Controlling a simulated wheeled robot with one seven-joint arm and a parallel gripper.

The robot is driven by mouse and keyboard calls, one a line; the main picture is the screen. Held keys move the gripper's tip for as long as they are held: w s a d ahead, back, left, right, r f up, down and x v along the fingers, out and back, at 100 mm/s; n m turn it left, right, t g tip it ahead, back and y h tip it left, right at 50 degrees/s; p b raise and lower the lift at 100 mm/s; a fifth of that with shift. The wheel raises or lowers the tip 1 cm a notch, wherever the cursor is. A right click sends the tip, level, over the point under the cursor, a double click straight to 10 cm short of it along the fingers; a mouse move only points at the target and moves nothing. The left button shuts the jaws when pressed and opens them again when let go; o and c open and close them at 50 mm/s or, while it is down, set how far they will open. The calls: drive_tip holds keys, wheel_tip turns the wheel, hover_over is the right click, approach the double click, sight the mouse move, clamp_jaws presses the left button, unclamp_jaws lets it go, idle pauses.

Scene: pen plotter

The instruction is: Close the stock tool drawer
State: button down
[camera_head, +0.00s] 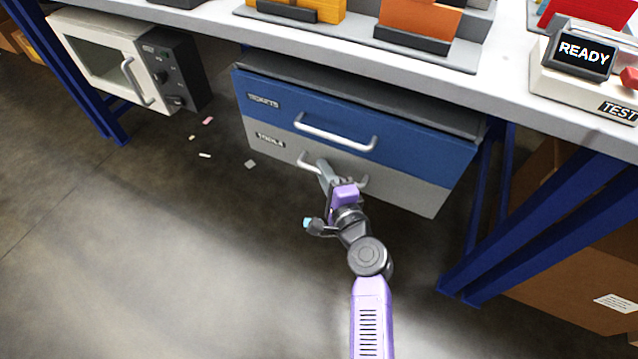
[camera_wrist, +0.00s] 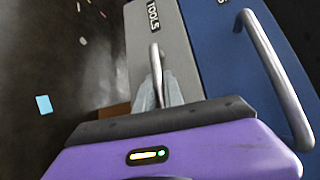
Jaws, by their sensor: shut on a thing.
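The grey tool drawer (camera_head: 405,190), labelled TOOLS, is the lower drawer of a cabinet under the bench. It also shows in the wrist view (camera_wrist: 160,35). Its front looks about level with the blue drawer front above it; I cannot tell a small gap. Its pale bar handle (camera_head: 306,163) runs across the front and shows in the wrist view (camera_wrist: 155,65). My gripper (camera_head: 326,170) is shut on this handle, with the fingers around the bar. In the wrist view, the fingers (camera_wrist: 158,92) partly hide the handle's near end.
The blue upper drawer (camera_head: 400,150) has its own bar handle (camera_head: 335,135) close above my gripper. Blue bench legs (camera_head: 545,230) and a cardboard box (camera_head: 580,285) stand to the right. A microwave-like unit (camera_head: 130,60) is at left. Floor in front is mostly clear, with small scraps.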

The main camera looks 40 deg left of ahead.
drive_tip(key=shift+w, duration=0.2)
drive_tip(key=c, duration=1.7)
unclamp_jaws()
drive_tip(key=shift+r, duration=0.1)
drive_tip(key=p+v, duration=0.1)
drive_tip(key=v, duration=0.3)
drive_tip(key=p+v, duration=0.2)
drive_tip(key=v, duration=0.1)
drive_tip(key=shift+s+d, duration=0.3)
drive_tip(key=shift+d, duration=0.05)
